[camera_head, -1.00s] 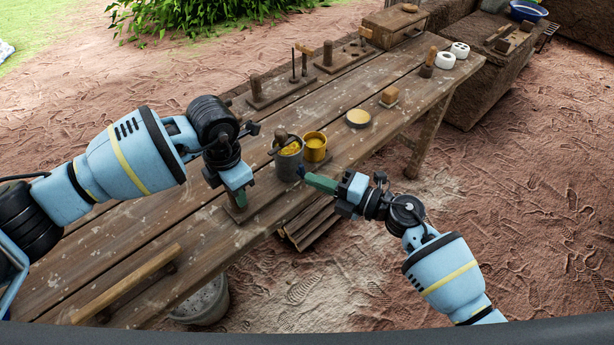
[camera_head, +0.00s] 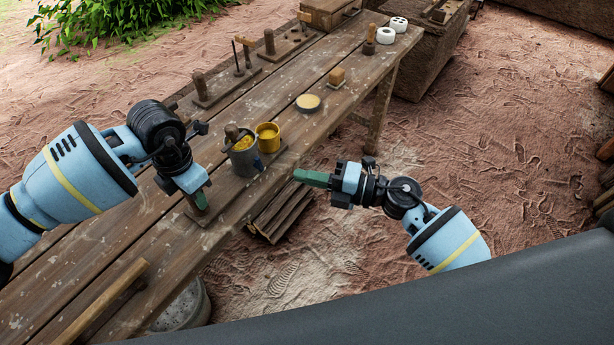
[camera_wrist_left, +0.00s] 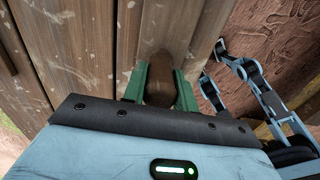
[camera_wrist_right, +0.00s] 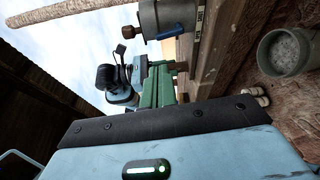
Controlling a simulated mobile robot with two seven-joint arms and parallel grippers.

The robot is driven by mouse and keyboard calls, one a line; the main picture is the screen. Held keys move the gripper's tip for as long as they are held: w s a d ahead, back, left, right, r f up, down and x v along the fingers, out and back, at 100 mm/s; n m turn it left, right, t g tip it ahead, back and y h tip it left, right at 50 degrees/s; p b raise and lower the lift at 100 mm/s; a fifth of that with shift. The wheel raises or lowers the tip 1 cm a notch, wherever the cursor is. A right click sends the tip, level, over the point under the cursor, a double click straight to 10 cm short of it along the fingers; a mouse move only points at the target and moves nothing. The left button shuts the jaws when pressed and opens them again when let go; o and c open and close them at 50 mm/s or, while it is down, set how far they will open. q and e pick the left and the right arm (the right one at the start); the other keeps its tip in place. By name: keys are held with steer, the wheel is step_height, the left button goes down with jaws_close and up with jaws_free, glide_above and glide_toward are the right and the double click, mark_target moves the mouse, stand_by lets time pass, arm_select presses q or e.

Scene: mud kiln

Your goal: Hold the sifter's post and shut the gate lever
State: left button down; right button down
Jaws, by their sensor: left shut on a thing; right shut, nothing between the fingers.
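The sifter (camera_head: 243,160) is a grey metal cup with yellow material inside, standing near the table's front edge. A small blue-grey lever (camera_head: 258,163) is on its near right side; the lever also shows below the cup in the right wrist view (camera_wrist_right: 168,35). My left gripper (camera_head: 198,203) is shut on a brown wooden post (camera_wrist_left: 160,82), left of the cup. The post's lower part is hidden. My right gripper (camera_head: 298,175) is shut and empty, in the air off the table edge, pointing left at the lever with a gap between them.
A yellow cup (camera_head: 268,134) stands beside the sifter. A yellow-topped round (camera_head: 308,103) and a wooden block (camera_head: 337,77) lie further along the wooden table (camera_head: 140,230). Firewood (camera_head: 280,212) and a bucket (camera_head: 185,308) are below. Open ground lies to the right.

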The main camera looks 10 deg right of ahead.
steer(key=shift+r, duration=1.75)
arm_select(q)
steer(key=c, duration=1)
jaws_free()
step_height(320, 180, up, 12)
steer(key=shift+s+d, duration=0.1)
arm_select(e)
steer(key=shift+s+d, duration=0.1)
